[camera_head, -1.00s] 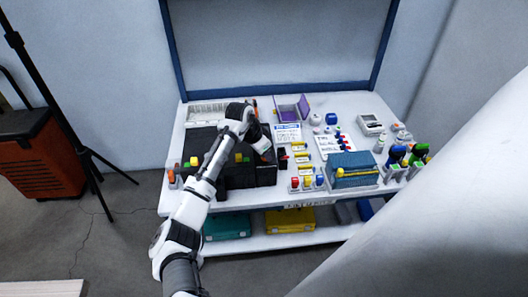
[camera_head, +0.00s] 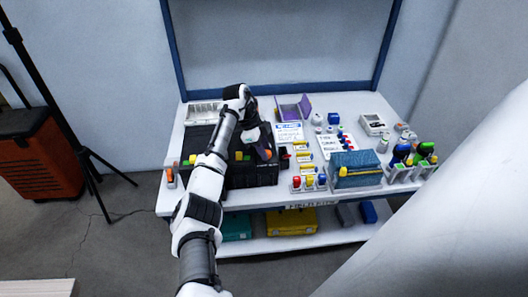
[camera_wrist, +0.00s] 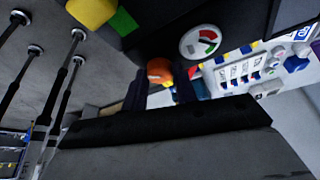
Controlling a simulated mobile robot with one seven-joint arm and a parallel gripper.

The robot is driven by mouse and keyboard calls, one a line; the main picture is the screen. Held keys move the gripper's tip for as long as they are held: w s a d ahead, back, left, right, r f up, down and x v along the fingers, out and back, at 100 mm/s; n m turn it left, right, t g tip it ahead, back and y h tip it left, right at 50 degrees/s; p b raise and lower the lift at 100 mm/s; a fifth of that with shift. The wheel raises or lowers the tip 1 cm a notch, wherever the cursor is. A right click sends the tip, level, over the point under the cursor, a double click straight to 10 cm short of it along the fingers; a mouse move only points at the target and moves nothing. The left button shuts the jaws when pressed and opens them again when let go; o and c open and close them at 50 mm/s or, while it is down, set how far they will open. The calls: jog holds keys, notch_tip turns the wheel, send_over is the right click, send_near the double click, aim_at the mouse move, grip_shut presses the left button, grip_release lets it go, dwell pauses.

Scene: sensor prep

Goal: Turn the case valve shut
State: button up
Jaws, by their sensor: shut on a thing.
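The black case (camera_head: 240,178) stands at the left of the workbench, with yellow and green parts on its top and front. In the wrist view the case (camera_wrist: 165,18) fills the upper middle, and a small orange valve knob (camera_wrist: 159,70) sits between the dark fingers of my gripper (camera_wrist: 160,90). My gripper is shut on this knob, with a finger on each side. A round white gauge (camera_wrist: 200,42) with red and green sectors is just right of the knob. In the head view my gripper (camera_head: 265,152) is at the case's right front; the valve's handle angle is not clear.
Right of the case stand a row of yellow-labelled items (camera_head: 303,158), small capped bottles (camera_head: 309,182) and a blue-grey box (camera_head: 355,168). A purple open box (camera_head: 293,108) is behind. A tripod (camera_head: 75,140) and an orange cabinet (camera_head: 40,160) stand left.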

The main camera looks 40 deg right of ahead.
jog(key=shift+m, duration=0.5)
jog(key=o, duration=1)
jog(key=shift+c, duration=0.2)
jog(key=b+v, duration=0.1)
jog(key=v, duration=1.2)
jog(key=shift+w+d+r, duration=0.15)
jog(key=shift+d+r, duration=0.05)
jog(key=shift+r, duration=0.25)
